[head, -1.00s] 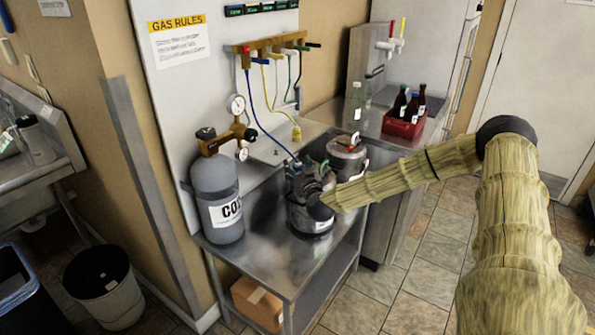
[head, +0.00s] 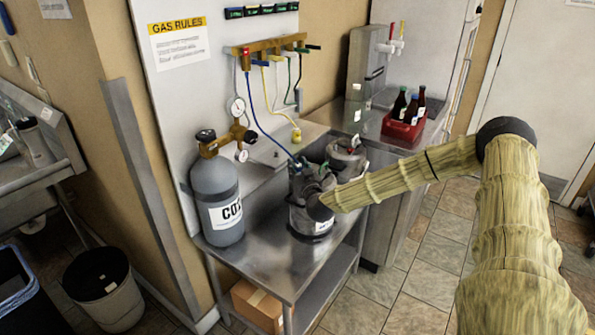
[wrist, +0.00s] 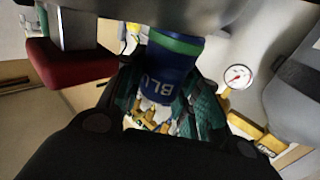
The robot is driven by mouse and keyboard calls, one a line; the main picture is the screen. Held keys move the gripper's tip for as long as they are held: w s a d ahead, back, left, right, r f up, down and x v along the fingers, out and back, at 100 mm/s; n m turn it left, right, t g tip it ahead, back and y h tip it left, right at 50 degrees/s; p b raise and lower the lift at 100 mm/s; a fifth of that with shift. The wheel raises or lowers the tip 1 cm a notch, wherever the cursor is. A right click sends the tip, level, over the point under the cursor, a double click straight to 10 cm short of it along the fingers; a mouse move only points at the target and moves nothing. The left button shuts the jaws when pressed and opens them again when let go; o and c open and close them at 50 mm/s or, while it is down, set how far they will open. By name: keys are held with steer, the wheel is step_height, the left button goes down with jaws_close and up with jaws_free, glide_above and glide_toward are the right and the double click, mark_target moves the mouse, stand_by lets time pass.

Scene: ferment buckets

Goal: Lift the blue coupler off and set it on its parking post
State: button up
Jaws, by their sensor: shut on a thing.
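The blue coupler (wrist: 172,70) fills the middle of the wrist view, a blue cylinder with a green band and white letters. The fingers of my gripper (wrist: 170,105) are shut on its sides. In the head view my gripper (head: 308,180) is over the front keg (head: 312,222) on the steel table. The blue hose (head: 265,128) runs from the brass manifold (head: 268,47) down to the gripper. My gripper hides most of the coupler there, so I cannot tell whether it still touches the keg. I cannot make out its parking post.
A grey CO2 cylinder (head: 217,195) with gauges stands left of the keg. A second keg (head: 345,155) stands close behind. A yellow coupler (head: 296,136) hangs near the wall board. A red crate of bottles (head: 402,127) is at the back right.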

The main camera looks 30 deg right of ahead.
steer(key=shift+r, duration=0.55)
steer(key=shift+r+b, duration=0.4)
steer(key=shift+r, duration=0.55)
steer(key=s+r, duration=0.1)
steer(key=s, duration=1.5)
steer(key=shift+a+r, duration=0.15)
steer(key=shift+r, duration=0.2)
